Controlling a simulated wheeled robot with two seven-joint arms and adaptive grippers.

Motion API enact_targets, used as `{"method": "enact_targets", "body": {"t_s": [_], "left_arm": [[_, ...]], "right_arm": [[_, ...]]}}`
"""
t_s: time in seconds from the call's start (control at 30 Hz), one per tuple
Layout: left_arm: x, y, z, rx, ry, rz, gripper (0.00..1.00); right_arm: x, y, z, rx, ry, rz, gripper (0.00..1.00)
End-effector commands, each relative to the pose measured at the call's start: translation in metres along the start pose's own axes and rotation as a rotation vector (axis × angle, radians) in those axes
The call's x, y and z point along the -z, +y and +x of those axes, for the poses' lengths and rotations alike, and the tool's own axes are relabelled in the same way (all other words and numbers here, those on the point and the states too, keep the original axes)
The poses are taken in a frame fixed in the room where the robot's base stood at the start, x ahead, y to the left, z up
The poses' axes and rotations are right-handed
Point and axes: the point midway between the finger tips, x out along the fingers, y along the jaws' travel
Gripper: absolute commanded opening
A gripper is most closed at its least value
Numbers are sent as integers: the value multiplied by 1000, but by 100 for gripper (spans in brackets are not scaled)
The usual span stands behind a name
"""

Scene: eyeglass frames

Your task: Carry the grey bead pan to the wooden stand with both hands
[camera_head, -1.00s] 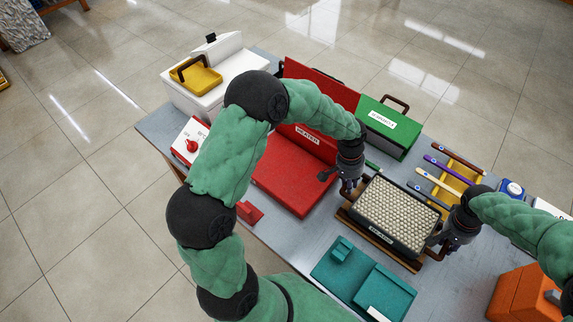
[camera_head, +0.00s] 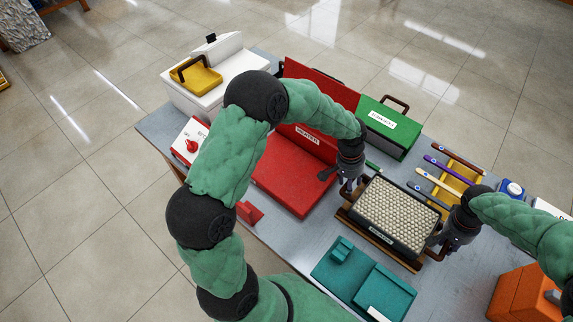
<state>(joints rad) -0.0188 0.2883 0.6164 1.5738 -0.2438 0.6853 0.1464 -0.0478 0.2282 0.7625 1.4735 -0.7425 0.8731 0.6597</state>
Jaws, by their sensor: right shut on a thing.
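The grey bead pan (camera_head: 379,239), filled with pale beads and labelled on its front, sits over the brown wooden stand (camera_head: 408,264) at the right of the table. Wood shows along the pan's front and left edges; whether the pan fully rests on it is hard to tell. My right gripper (camera_head: 437,239) is shut on the pan's right end. My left gripper (camera_head: 347,190) is at the pan's left end, fingers pointing down; its grip is too small to make out.
A red heater (camera_head: 290,180) with its lid up stands left of the pan, and a green box (camera_head: 388,128) behind it. A teal tray (camera_head: 362,280) lies in front. Coloured eyeglass temples on a yellow rack (camera_head: 462,168) are behind right. An orange box (camera_head: 522,295) stands front right.

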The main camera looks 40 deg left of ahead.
Motion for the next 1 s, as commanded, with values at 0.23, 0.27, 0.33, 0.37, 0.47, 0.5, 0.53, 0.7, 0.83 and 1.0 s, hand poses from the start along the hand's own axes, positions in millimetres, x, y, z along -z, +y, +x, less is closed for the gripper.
{"method": "enact_targets", "body": {"t_s": [0.23, 0.27, 0.33, 0.37, 0.47, 0.5, 0.53, 0.7, 0.83, 1.0], "left_arm": [[-6, 0, 5, 0, -16, 2, 53], [-6, 0, 5, 0, -16, 2, 53], [-6, 0, 5, 0, -16, 2, 53], [-6, 0, 5, 0, -16, 2, 53], [-6, 0, 5, 0, -16, 2, 53], [-6, 0, 4, 0, -16, 2, 53], [-5, 0, 3, 0, -16, 2, 53], [-5, 0, -4, 0, -13, 1, 53], [-4, 0, -10, 0, -12, 1, 53], [-4, 0, -18, 0, -11, 1, 53]], "right_arm": [[0, 0, 0, 0, 0, 1, 53], [0, 0, 0, 0, 0, 1, 53], [0, 0, 0, 0, 0, 1, 53], [0, 0, 0, 0, 0, 1, 53], [0, 0, 0, 0, 0, 1, 53], [0, 0, 0, 0, 0, 1, 53], [0, 0, -1, 0, 0, 1, 53], [0, 1, -6, 0, 0, 1, 53], [0, 2, -10, 0, 0, 1, 53], [0, 3, -15, 0, 0, 1, 53]]}}
